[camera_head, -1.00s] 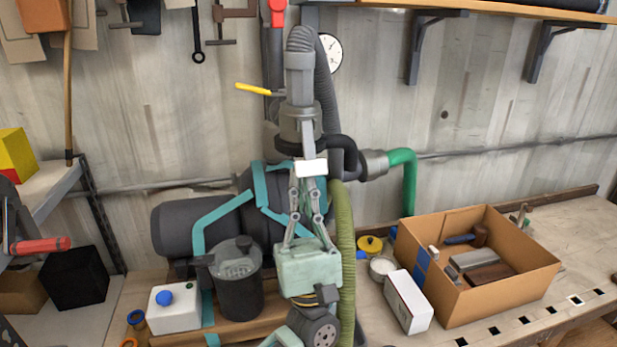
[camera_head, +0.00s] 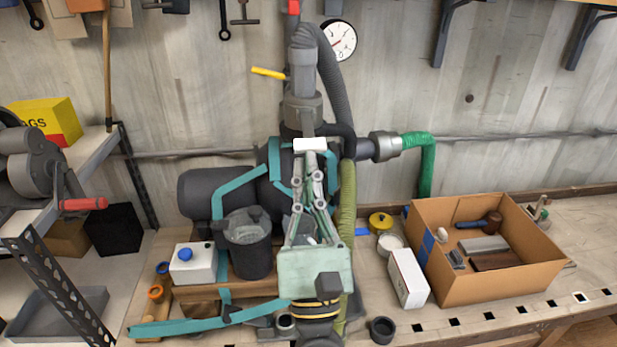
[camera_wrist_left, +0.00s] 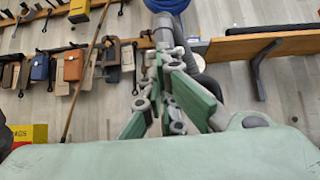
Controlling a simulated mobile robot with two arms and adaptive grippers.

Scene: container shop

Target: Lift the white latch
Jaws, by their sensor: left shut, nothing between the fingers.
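The white latch (camera_head: 311,144) is a small pale block at the lower end of a short grey lever, in front of the dark pump pipe in the head view. My left gripper (camera_head: 312,157) rises from below with its fingers pointing up. Its fingers are shut with nothing between them. The fingertips are just under the latch and overlap its lower edge in the picture; I cannot tell whether they touch. The left wrist view shows the green finger pads, and the latch is not clearly visible there. My right gripper is not in view.
A cardboard box (camera_head: 450,287) with tools stands to the right, beside a white carton (camera_head: 408,279). A grey canister (camera_head: 248,246) and a white container (camera_head: 193,265) are to the left. A ribbed hose (camera_head: 336,85) and a green hose (camera_head: 347,210) run close to the gripper.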

